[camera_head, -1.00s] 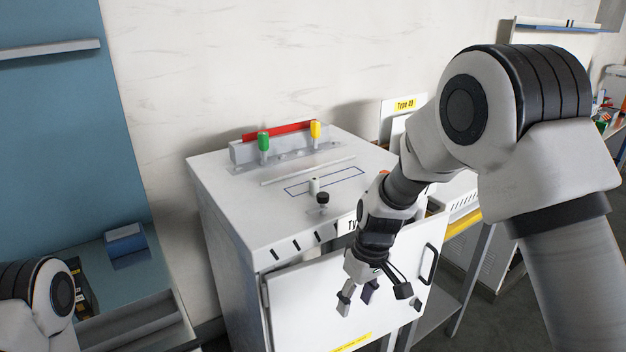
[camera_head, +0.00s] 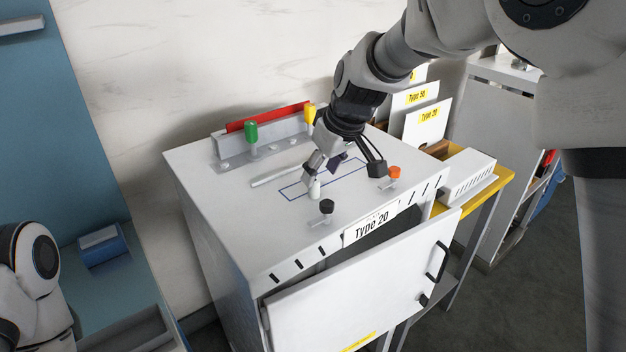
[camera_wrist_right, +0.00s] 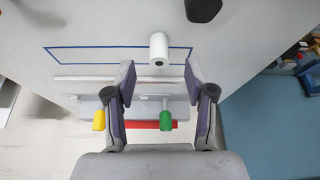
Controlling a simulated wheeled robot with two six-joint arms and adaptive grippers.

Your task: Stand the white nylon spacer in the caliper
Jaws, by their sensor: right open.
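The white nylon spacer (camera_head: 315,189) is a small white cylinder standing on the white cabinet top, at the near edge of a blue-outlined rectangle. My right gripper (camera_head: 322,170) is open and empty, with its fingertips low over the top close to the spacer. In the right wrist view the spacer (camera_wrist_right: 158,45) appears just past the gap between the two open fingers (camera_wrist_right: 160,75), with a dark hole in its end. I cannot tell for sure which fixture is the caliper. My left gripper is out of view.
Behind the rectangle are a thin bar (camera_head: 277,176) and a metal rail with a green knob (camera_head: 251,132), a yellow knob (camera_head: 309,113) and a red strip (camera_head: 270,117). A black knob (camera_head: 326,206) and an orange knob (camera_head: 394,173) stand near the front edge.

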